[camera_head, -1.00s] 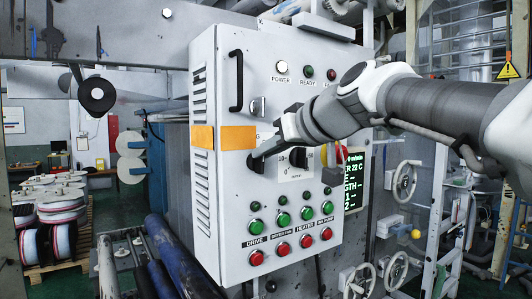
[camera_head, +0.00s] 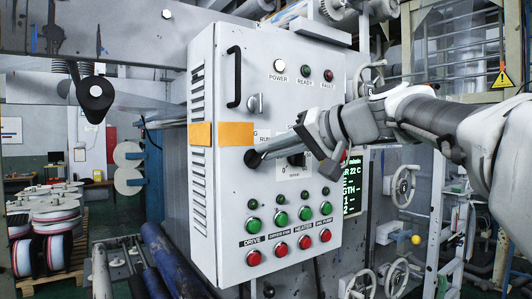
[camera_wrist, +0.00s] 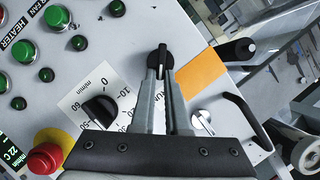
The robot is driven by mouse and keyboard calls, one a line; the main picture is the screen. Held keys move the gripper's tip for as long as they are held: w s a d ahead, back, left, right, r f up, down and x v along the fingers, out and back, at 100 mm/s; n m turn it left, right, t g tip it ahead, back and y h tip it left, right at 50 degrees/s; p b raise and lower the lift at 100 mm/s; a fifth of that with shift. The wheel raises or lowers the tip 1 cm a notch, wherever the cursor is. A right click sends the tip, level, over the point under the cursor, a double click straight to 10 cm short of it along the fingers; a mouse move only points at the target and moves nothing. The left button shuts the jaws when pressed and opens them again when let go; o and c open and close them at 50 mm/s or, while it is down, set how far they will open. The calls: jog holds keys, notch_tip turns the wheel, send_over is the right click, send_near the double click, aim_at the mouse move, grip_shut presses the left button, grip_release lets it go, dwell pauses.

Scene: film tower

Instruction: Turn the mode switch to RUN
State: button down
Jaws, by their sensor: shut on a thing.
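The mode switch (camera_head: 251,158) is a round black knob on the front of the white control cabinet, just below an orange patch. In the wrist view the knob (camera_wrist: 160,57) sits between my two fingertips, its black handle in line with the fingers. My gripper (camera_head: 268,153) reaches it from the right and is shut on that handle; it also shows in the wrist view (camera_wrist: 160,72). The letters RUN (camera_head: 274,143) are partly visible above the fingers. The rest of the switch label is hidden behind my gripper, so I cannot tell the switch's position.
The cabinet (camera_head: 222,262) carries green buttons (camera_head: 280,219) and red buttons (camera_head: 282,250) below. A black speed dial (camera_wrist: 100,109) and a red emergency stop (camera_wrist: 45,159) are close to my gripper.

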dwell(0.4)
jog(key=c, duration=0.9)
grip_release()
jog(key=shift+d, duration=0.1)
jog(key=b+v, duration=0.1)
jog(key=v, duration=1.6)
jog(key=shift+d, duration=0.2)
jog(key=s+f+g+h, duration=0.1)
jog(key=s+f+h, duration=0.2)
jog(key=f, duration=1)
jog(key=s+f+g+h, duration=0.1)
jog(key=s+f+h, duration=0.3)
jog(key=f, duration=0.9)
jog(key=s+f+g+h, duration=0.2)
jog(key=s+f+h, duration=0.2)
jog(key=f, duration=1)
jog(key=shift+s+a+m, duration=0.2)
jog(key=shift+s, duration=0.75)
jog(key=shift+s+a+m, duration=0.15)
jog(key=shift+s+m, duration=0.05)
jog(key=shift+s, duration=0.7)
